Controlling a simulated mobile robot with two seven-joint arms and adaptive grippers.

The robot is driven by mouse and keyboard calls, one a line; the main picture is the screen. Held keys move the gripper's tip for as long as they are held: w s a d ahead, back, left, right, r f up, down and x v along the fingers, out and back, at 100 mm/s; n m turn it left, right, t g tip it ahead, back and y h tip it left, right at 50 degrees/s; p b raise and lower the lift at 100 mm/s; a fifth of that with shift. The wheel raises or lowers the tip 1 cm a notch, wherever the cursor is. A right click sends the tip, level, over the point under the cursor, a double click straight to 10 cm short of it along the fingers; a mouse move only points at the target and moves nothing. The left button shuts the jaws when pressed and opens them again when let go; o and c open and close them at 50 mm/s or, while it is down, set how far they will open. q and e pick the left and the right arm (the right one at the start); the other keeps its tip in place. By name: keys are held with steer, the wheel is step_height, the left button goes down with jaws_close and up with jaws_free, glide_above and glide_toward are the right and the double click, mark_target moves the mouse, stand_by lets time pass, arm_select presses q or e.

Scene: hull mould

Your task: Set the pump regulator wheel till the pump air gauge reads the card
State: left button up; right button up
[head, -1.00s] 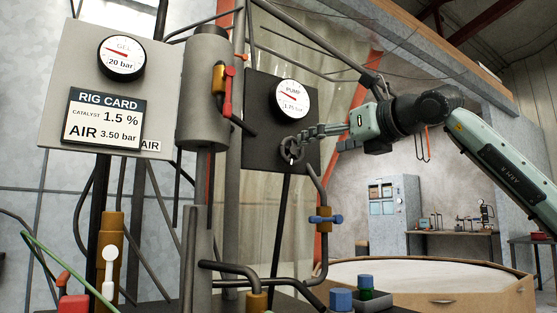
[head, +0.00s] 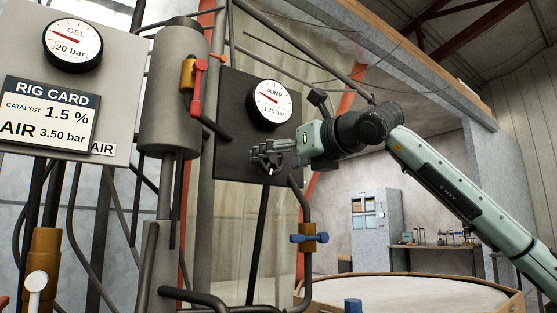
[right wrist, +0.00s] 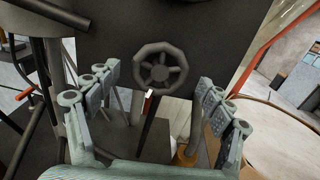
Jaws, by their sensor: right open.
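The pump gauge (head: 269,103) is a round white dial on a dark panel, and it reads about 1.75 bar. The rig card (head: 48,117) on the pale board at left shows AIR 3.50 bar and catalyst 1.5 %. The small dark regulator wheel (head: 268,160) sits below the pump gauge, partly behind my right gripper (head: 275,152). In the right wrist view the spoked wheel (right wrist: 161,67) lies ahead, between and beyond the two open fingers (right wrist: 158,92). The fingers appear apart from its rim and hold nothing. My left gripper is not in view.
A grey cylinder (head: 171,95) with a red-handled valve (head: 198,88) stands left of the pump panel. A blue-handled valve (head: 308,238) is on the pipe below. A round mould (head: 420,293) lies at right.

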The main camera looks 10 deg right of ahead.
steer(key=shift+s, duration=0.1)
steer(key=shift+c, duration=0.8)
steer(key=c, duration=1)
steer(key=shift+n, duration=0.3)
